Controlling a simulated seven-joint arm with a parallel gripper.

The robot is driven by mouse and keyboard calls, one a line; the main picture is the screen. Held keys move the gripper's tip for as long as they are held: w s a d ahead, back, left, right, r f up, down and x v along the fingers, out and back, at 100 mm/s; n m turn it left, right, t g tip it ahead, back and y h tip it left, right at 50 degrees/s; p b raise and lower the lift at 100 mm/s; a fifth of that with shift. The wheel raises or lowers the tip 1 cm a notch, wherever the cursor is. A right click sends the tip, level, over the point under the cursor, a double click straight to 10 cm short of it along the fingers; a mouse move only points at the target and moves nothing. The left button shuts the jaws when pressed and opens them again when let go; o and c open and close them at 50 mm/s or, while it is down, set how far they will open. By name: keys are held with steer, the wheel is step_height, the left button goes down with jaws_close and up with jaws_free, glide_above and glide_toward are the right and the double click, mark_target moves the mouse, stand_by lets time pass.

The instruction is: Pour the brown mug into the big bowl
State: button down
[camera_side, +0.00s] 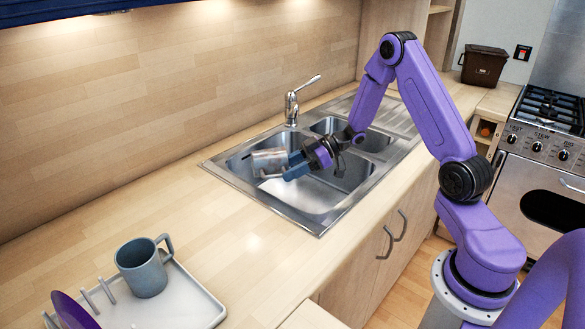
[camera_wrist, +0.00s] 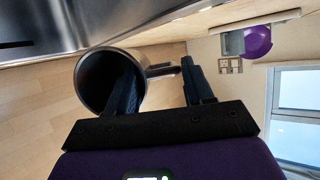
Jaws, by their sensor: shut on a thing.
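My gripper (camera_side: 294,164) is shut on a mug (camera_side: 268,162) that looks metallic grey-brown, and holds it over the sink. The mug is tipped well over, nearly on its side. In the wrist view the mug (camera_wrist: 92,82) shows its round, dark opening, with one finger of my gripper (camera_wrist: 158,72) overlapping it and the handle between the two fingers. I see no contents in it. The big bowl (camera_side: 308,202) is the large steel basin at the front left of the sink, beneath the mug. My gripper and the mug hide part of it.
A faucet (camera_side: 291,105) stands behind the sink, near the mug. A smaller basin (camera_side: 327,125) and a ribbed drainer lie to the right. A blue-grey mug (camera_side: 143,268) and a purple plate (camera_side: 72,311) are on a white rack (camera_side: 190,306) at the front left. The counter between is clear.

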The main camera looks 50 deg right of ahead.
mark_target(279, 154)
steer(key=shift+w+a+r+g+h, duration=0.25)
steer(key=shift+r+g+h, duration=0.25)
steer(key=shift+h, duration=0.15)
steer(key=shift+w+a+r+g+h, duration=0.1)
steer(key=shift+a+r+g+h, duration=0.1)
steer(key=shift+r+g+h, duration=0.3)
steer(key=shift+w+a+r+g+h, duration=0.2)
steer(key=shift+a+r+g+h, duration=0.1)
steer(key=shift+r+h, duration=0.35)
steer(key=shift+w+a+r+g+h, duration=0.15)
steer(key=shift+g+h, duration=0.15)
steer(key=shift+h, duration=0.3)
steer(key=shift+r, duration=0.1)
steer(key=shift+w+a+r+g+h, duration=0.15)
steer(key=shift+a+r+g+h, duration=0.15)
steer(key=shift+g+h, duration=0.4)
steer(key=shift+r, duration=0.15)
steer(key=shift+w+a+r+h, duration=0.1)
steer(key=shift+h, duration=0.5)
steer(key=shift+w+a+r+g+h, duration=0.1)
steer(key=shift+r+g+h, duration=0.05)
steer(key=shift+g+h, duration=0.4)
